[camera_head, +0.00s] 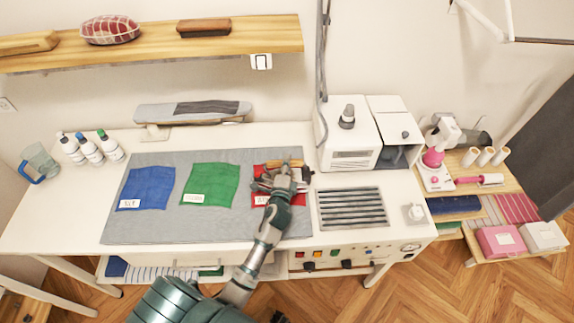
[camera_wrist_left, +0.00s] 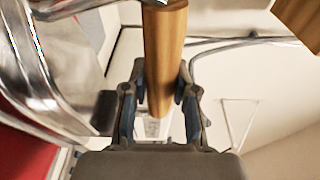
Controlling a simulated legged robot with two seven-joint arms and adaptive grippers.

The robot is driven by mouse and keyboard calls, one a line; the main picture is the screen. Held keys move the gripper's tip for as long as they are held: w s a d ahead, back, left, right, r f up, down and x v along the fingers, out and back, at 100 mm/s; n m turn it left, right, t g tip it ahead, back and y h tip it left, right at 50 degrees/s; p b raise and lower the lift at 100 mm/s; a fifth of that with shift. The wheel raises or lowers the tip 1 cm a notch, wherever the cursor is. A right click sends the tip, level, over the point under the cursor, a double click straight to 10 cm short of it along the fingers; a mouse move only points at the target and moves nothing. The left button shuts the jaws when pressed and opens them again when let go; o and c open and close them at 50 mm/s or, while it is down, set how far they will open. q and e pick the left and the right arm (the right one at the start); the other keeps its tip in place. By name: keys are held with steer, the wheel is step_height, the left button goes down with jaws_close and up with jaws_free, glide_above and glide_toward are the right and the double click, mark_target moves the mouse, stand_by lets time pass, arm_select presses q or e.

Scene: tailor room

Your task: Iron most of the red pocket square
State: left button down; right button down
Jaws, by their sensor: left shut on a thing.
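The red pocket square (camera_head: 299,199) lies on the right part of the grey ironing mat (camera_head: 220,228), largely hidden by my left gripper and the iron. My left gripper (camera_head: 284,170) is over it, shut on the wooden handle of the iron (camera_head: 270,164). In the left wrist view the handle (camera_wrist_left: 163,60) stands between the two fingers (camera_wrist_left: 160,100), with the iron's shiny metal body (camera_wrist_left: 62,60) beside it. Red cloth shows at that view's left edge. Whether the iron's sole touches the cloth is hidden. My right gripper is not in view.
A blue cloth (camera_head: 147,188) and a green cloth (camera_head: 210,184) lie flat on the mat to the left. A slatted metal rest (camera_head: 350,208) and a white steam unit (camera_head: 347,145) stand to the right. A sleeve board (camera_head: 192,111) is behind the mat.

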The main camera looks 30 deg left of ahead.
arm_select(q)
steer(key=shift+w+r, duration=0.1)
steer(key=shift+r, duration=0.05)
steer(key=a+x, duration=0.1)
steer(key=x, duration=0.5)
steer(key=shift+a, duration=0.3)
stand_by(1.1)
steer(key=shift+w+r, duration=0.1)
steer(key=shift+w, duration=0.05)
steer(key=shift+r, duration=0.1)
step_height(320, 180, up, 7)
steer(key=p, duration=0.6)
stand_by(0.5)
stand_by(0.6)
